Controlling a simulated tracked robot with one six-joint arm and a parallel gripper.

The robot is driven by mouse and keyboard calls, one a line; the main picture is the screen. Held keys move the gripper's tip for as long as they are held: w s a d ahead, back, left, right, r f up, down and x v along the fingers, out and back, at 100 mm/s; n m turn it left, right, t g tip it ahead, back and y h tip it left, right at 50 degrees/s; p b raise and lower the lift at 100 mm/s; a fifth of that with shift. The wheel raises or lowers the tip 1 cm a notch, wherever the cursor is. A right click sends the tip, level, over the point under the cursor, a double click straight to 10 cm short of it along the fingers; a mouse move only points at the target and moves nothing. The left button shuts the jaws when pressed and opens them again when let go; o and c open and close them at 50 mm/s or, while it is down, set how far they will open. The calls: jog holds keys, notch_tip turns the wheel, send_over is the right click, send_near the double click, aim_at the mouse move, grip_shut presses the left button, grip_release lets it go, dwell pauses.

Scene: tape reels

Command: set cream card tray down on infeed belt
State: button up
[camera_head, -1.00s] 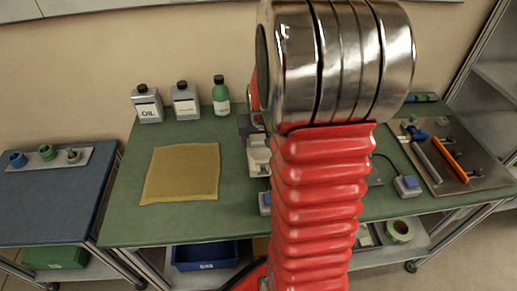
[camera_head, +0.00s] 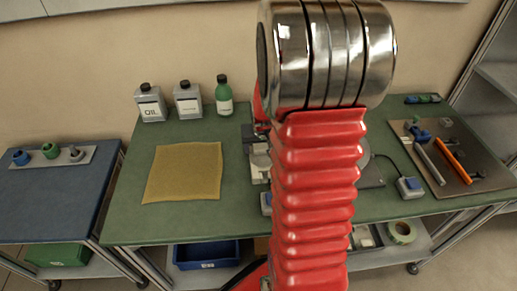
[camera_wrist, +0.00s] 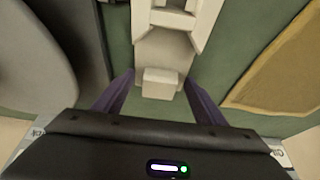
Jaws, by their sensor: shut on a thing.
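My gripper (camera_wrist: 160,88) has two dark purple fingers, one on each side of a small cream block in the wrist view. The block is at the near end of a pale cream piece (camera_wrist: 165,52), which I take to be the cream card tray, with raised side walls. I am shut on this end. In the head view a cream piece (camera_head: 259,163) shows just left of my red arm, and my gripper is hidden behind the arm. I cannot pick out the infeed belt for sure. Whether the tray touches anything below is unclear.
A mustard mat (camera_head: 183,173) lies on the green table (camera_head: 130,220), left of the cream piece. Two grey cans (camera_head: 188,103) and a green bottle (camera_head: 223,97) stand behind. A tool board (camera_head: 460,170) is at the right. A grey rounded body (camera_wrist: 45,60) is close in the wrist view.

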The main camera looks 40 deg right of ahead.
aim_at(262, 164)
jog(key=o, duration=1.1)
jog(key=shift+o, duration=0.2)
jog(key=shift+r, duration=0.15)
jog(key=v, duration=1.2)
jog(key=shift+a, duration=0.1)
jog(key=s+a+r+n, duration=0.2)
jog(key=s+a+r, duration=0.1)
jog(key=a, duration=0.5)
jog(key=s+a+r+n+t+y, duration=0.1)
jog(key=s+a+r+n, duration=0.1)
jog(key=a, duration=0.7)
jog(key=s+a+r+n+t+y, duration=0.1)
jog(key=s+a+r, duration=0.3)
jog(key=a, duration=0.5)
jog(key=shift+s+n, duration=0.9)
jog(key=shift+s, duration=0.25)
